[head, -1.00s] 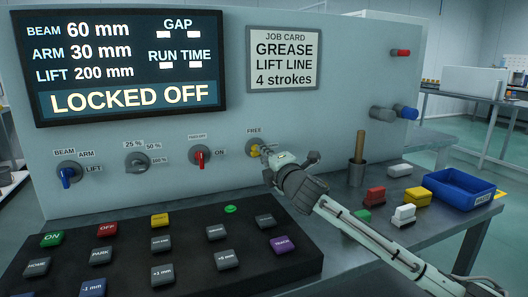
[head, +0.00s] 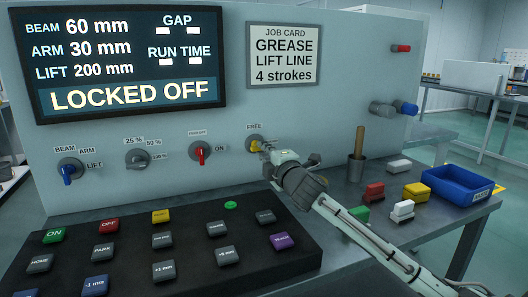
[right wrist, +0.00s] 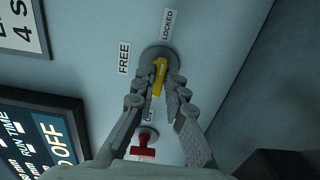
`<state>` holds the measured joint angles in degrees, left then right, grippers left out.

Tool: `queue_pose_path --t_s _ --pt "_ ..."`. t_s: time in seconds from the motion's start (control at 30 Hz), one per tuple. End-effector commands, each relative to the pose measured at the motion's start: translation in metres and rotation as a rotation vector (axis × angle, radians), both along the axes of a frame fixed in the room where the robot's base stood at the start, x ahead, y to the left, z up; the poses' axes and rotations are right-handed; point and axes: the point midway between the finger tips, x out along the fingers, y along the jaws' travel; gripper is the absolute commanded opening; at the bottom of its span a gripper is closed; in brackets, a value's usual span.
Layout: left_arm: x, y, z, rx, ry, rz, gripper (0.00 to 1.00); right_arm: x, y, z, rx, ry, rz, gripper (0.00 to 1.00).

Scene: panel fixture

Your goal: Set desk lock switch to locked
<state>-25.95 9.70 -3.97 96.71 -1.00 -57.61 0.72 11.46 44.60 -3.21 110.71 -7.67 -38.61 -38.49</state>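The desk lock switch (head: 254,145) has a yellow handle on a round grey plate on the panel, below the FREE label (head: 254,127). In the right wrist view the yellow handle (right wrist: 160,76) slants between my fingertips. The FREE label (right wrist: 124,58) and the LOCKED label (right wrist: 167,24) are both readable there. My right gripper (head: 268,149) is at the switch, with its fingers (right wrist: 162,90) on either side of the handle and seemingly closed on it. Finger contact is partly hidden. My left gripper is not in view.
The display (head: 130,62) reads LOCKED OFF. A red switch (head: 200,152) sits left of the lock switch. The button console (head: 130,245) lies below. A wooden-handled tool in a cup (head: 357,165), coloured blocks and a blue bin (head: 458,186) stand to the right.

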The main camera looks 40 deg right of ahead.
Motion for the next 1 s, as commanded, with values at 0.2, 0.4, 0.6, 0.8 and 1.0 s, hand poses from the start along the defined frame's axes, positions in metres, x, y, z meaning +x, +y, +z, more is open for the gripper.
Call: queue_pose_path --t_s 0.2,0.4,0.6,0.8,1.0 --pt "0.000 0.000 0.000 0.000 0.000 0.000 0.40 0.000 0.000 0.000 -0.001 0.000 0.000 0.31" --pt "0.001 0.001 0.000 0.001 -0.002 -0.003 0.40 0.000 0.000 0.000 -0.002 0.000 0.000 0.31" --pt "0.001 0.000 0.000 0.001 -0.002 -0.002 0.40 -0.019 0.005 -0.002 -0.003 0.003 0.001 0.31" --pt "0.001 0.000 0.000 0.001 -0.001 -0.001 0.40 -0.061 0.015 -0.002 -0.002 0.004 0.001 0.31" --pt "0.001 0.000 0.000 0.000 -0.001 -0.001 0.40 -0.097 0.024 -0.002 -0.002 0.004 0.001 0.31"
